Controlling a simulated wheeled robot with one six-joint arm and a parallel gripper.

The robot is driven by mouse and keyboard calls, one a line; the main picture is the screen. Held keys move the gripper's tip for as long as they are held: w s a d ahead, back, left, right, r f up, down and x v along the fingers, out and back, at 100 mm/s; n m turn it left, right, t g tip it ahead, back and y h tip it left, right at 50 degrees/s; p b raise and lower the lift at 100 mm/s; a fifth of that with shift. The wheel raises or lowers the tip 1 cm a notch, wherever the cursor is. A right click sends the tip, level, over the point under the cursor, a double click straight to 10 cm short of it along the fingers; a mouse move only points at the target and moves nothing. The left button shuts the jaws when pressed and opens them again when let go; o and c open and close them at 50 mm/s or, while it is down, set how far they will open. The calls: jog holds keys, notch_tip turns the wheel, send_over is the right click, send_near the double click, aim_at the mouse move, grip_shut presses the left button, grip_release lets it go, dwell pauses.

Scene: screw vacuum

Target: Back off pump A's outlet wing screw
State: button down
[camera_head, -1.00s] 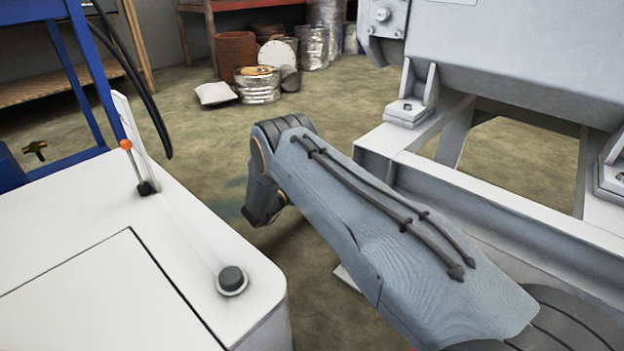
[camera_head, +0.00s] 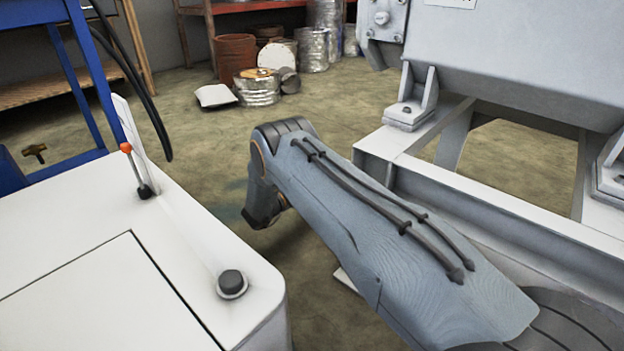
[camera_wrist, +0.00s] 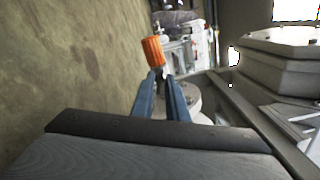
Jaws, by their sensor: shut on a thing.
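In the wrist view, my gripper (camera_wrist: 160,77) reaches away from the camera with its two blue fingers closing together at the tips. An orange ribbed knob (camera_wrist: 153,51) with a short pale stem shows right at the tips, and the fingers are shut on it. I cannot tell from its shape whether it is pump A's outlet wing screw. A pale round flange (camera_wrist: 194,98) lies just right of the fingers. In the head view the gripper is hidden behind my own arm.
A white cabinet (camera_head: 90,235) with an orange-tipped lever (camera_head: 126,148) and a black button (camera_head: 232,281) stands left of my arm. A grey steel frame (camera_head: 455,190) carrying a large grey machine (camera_head: 520,55) stands to the right. Bare floor (camera_head: 215,165) lies between.

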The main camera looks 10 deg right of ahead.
jog(key=n, duration=2.3)
jog(key=shift+b, duration=0.3)
jog(key=shift+w, duration=0.1)
jog(key=c, duration=1.7)
grip_release()
jog(key=shift+d, duration=0.1)
jog(key=shift+c, duration=0.2)
